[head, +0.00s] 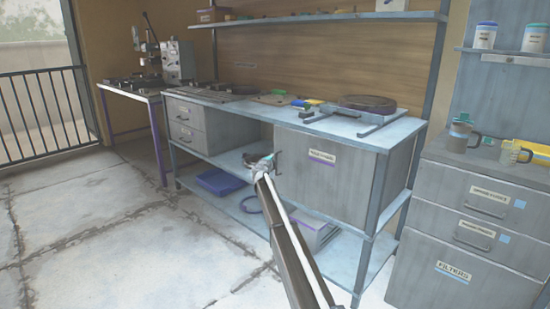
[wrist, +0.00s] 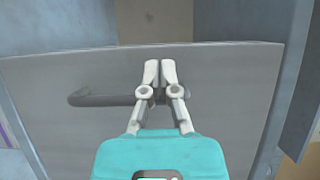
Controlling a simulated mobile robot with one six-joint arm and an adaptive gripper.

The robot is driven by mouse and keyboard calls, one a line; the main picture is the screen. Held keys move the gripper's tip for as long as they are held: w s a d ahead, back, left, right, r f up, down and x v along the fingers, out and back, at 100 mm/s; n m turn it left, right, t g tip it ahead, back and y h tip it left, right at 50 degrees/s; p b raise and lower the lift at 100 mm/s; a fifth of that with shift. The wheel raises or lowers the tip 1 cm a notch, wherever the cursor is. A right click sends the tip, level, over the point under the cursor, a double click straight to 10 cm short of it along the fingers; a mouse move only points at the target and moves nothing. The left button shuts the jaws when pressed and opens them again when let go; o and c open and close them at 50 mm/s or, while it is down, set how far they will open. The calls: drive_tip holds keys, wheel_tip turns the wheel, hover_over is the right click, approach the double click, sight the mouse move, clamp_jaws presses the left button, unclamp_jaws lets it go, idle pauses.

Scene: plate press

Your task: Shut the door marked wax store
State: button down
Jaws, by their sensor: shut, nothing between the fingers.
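The door (head: 335,185) is a grey panel under the bench top, with a small purple-edged label (head: 322,158) too small to read. It looks roughly in line with the bench front; I cannot tell whether it is fully shut. A dark bar handle (head: 278,161) is near its left edge. My gripper (head: 262,161) is beside that edge in the head view. In the wrist view my gripper (wrist: 160,68) is shut and empty, its tips over the grey door (wrist: 60,75) near one edge. The handle (wrist: 95,100) runs behind the fingers; contact is unclear.
The bench (head: 215,102) carries a round plate (head: 366,104) and small items. Its lower shelf holds a blue tray (head: 217,183) and a pale box (head: 312,232). A drawer cabinet (head: 470,225) stands at right. The floor (head: 110,240) at left is clear.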

drive_tip(key=s+a, duration=0.7)
drive_tip(key=shift+a, duration=0.15)
drive_tip(key=shift+s, duration=0.1)
drive_tip(key=s+d+f+n+g+y+p, duration=0.15)
drive_tip(key=s+n+y, duration=0.35)
drive_tip(key=s, duration=0.5)
drive_tip(key=s+d+f+n+g+y, duration=0.1)
drive_tip(key=s+f+n+g+y, duration=0.2)
drive_tip(key=s+n, duration=0.55)
drive_tip(key=s+d+f+n+g+y, duration=0.15)
drive_tip(key=s+n+y, duration=0.3)
drive_tip(key=s, duration=0.55)
drive_tip(key=s+d+f+n+g+h+p, duration=0.1)
drive_tip(key=s+d+f+g+h, duration=0.3)
drive_tip(key=s, duration=0.7)
drive_tip(key=s+d+f+n+g+h, duration=0.15)
drive_tip(key=s+d+g, duration=0.25)
drive_tip(key=s+d, duration=0.5)
drive_tip(key=s+d+f+n+g+h+p, duration=0.1)
drive_tip(key=s+d+f+g+h, duration=0.2)
drive_tip(key=s, duration=1)
wheel_tip(320, 180, up, 37)
drive_tip(key=y+p, duration=0.1)
drive_tip(key=p, duration=3.6)
drive_tip(key=shift+a+p, duration=0.15)
drive_tip(key=shift+p, duration=0.2)
